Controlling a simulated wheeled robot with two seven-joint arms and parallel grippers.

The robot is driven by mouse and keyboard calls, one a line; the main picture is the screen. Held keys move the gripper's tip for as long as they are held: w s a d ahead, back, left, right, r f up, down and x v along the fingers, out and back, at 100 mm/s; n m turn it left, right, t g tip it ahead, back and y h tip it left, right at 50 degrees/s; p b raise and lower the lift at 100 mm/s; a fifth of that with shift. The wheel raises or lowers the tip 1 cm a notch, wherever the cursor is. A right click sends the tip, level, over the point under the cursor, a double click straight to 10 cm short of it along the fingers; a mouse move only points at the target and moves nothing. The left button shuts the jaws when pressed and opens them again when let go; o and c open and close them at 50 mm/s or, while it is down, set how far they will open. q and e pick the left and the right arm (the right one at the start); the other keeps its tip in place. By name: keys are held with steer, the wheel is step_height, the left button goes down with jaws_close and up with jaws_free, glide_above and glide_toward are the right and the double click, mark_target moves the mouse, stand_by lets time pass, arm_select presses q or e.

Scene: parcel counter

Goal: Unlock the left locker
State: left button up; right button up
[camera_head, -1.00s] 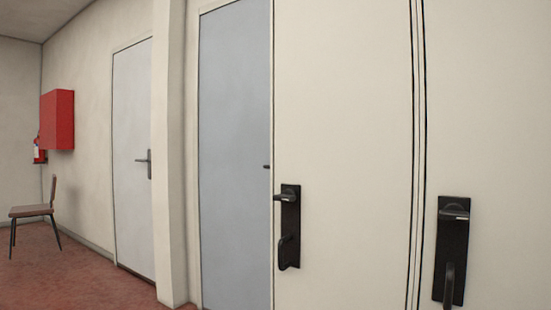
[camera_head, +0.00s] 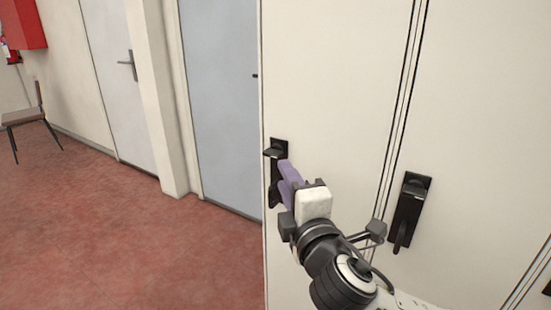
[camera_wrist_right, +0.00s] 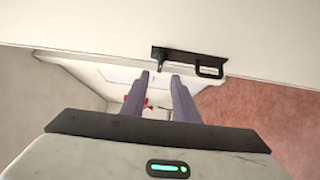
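The left locker (camera_head: 330,90) is a tall cream door, closed. Its black handle plate (camera_head: 277,148) has a small lever at the top and a pull handle lower down, partly hidden by my right gripper (camera_head: 284,179). In the right wrist view the plate (camera_wrist_right: 185,55) lies ahead, with the small lever (camera_wrist_right: 160,66) in line with the gap between the fingers and the pull handle to its right. My right gripper's purple fingers (camera_wrist_right: 160,78) are apart and empty; contact with the lever does not show. My left gripper is not in view.
The right locker (camera_head: 470,125) has a similar black handle plate (camera_head: 407,208), close to my right arm. A blue-grey door (camera_head: 222,100), a white door (camera_head: 110,70), a chair (camera_head: 24,116) and a red wall box (camera_head: 26,22) stand left. The red floor (camera_head: 120,240) there is clear.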

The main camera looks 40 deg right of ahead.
mark_target(275, 157)
steer(key=x, duration=0.9)
steer(key=shift+w, duration=0.1)
jaws_close()
